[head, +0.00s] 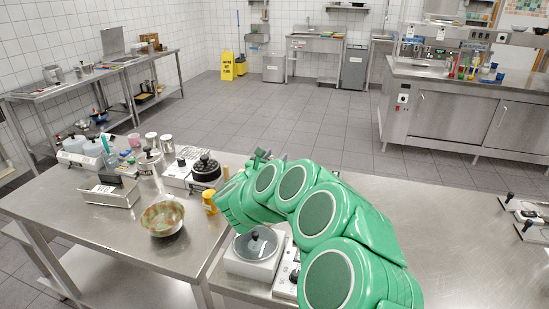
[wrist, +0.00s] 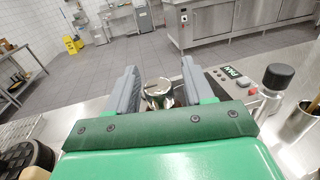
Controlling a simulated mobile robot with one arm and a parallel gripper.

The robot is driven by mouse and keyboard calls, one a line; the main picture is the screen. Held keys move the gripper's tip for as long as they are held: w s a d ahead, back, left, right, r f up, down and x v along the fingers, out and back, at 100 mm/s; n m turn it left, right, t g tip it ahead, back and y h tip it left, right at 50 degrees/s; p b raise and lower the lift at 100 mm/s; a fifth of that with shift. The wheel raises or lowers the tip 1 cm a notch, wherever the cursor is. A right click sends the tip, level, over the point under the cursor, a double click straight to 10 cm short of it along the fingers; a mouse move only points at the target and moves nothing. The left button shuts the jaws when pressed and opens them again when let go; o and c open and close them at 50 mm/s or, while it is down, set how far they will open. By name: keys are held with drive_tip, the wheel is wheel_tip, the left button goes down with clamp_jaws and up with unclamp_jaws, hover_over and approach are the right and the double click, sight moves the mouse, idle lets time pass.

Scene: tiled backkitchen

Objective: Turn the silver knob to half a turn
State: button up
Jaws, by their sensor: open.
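A shiny silver round piece (wrist: 158,93), which looks like the silver knob, shows in the wrist view between the two grey fingers of my gripper (wrist: 157,85). The fingers stand open on either side of it. Its lower part is hidden behind the green gripper body, and I cannot tell whether a finger touches it. In the head view my green arm covers this part of the table, and I cannot make out the silver knob there.
A control box (wrist: 238,80) with a small display and a black knob (wrist: 278,77) stands right of my gripper. A black-lidded pot (head: 206,169), a yellow container (head: 209,202), a bowl (head: 162,218) and a white lidded device (head: 255,252) stand near my arm. The table's right side (head: 450,230) is mostly clear.

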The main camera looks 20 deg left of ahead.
drive_tip(key=shift+w, duration=0.25)
drive_tip(key=shift+c, duration=0.3)
drive_tip(key=c, duration=0.9)
drive_tip(key=shift+m+h, duration=0.7)
drive_tip(key=shift+h, duration=0.4)
drive_tip(key=shift+s+d+r+m+g+h, duration=0.1)
drive_tip(key=shift+d+m+g+h, duration=0.1)
drive_tip(key=shift+m+g+h, duration=0.65)
drive_tip(key=shift+s+d+m+g+h, duration=0.15)
drive_tip(key=shift+m+g+h, duration=0.3)
drive_tip(key=shift+h, duration=0.7)
drive_tip(key=shift+w+m+h, duration=0.1)
drive_tip(key=shift+m+h, duration=0.4)
drive_tip(key=shift+d+m+g+h, duration=0.15)
drive_tip(key=shift+m+g+h, duration=0.85)
drive_tip(key=shift+g+h, duration=0.2)
drive_tip(key=shift+s+d+m+g+h, duration=0.15)
drive_tip(key=shift+s+m+g+h, duration=0.05)
drive_tip(key=shift+m+g+h, duration=0.6)
